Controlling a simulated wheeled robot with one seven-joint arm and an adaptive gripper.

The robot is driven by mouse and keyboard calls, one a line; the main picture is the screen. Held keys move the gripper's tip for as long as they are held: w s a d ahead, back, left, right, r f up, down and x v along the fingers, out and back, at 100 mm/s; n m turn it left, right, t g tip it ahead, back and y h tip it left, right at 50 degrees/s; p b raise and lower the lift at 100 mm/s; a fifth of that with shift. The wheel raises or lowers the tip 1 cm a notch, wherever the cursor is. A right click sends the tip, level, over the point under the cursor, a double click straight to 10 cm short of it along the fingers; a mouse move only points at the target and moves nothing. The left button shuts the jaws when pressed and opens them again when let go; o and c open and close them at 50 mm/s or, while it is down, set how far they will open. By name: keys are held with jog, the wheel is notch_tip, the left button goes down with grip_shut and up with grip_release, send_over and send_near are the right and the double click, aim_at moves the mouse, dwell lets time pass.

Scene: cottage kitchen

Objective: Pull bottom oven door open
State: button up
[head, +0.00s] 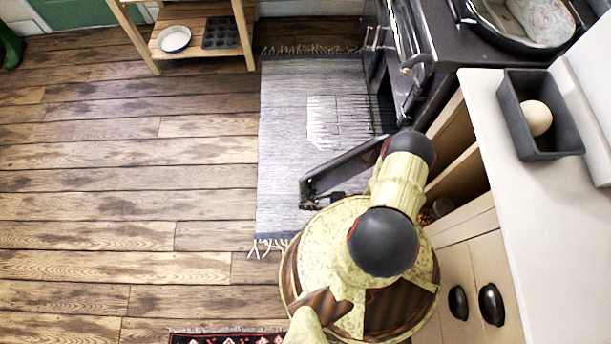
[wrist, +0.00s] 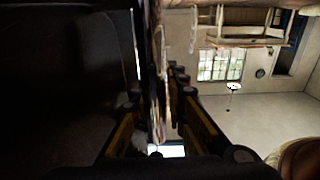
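The bottom oven door (head: 345,168) is a dark panel swung out from the black range (head: 400,65), standing over the grey rug. Its hinge side is near the range and its free end points left. My gripper (head: 325,201) is at that free end, small and partly hidden by my arm in the head view. In the wrist view my gripper (wrist: 160,125) has its fingers apart, with the thin upright edge of the door (wrist: 155,65) between them. The dark door face fills the left. I cannot tell whether the fingers touch the door.
The grey rug (head: 285,110) lies before the range. A counter (head: 500,130) with a loaf tin (head: 560,148) and cabinets stands close on my right. A wooden shelf (head: 190,50) is at the back. The wooden floor (head: 120,180) to the left is clear.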

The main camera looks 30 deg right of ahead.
jog(key=shift+o, duration=0.7)
jog(key=v, duration=0.7)
jog(key=shift+s, duration=0.2)
jog(key=shift+d, duration=0.2)
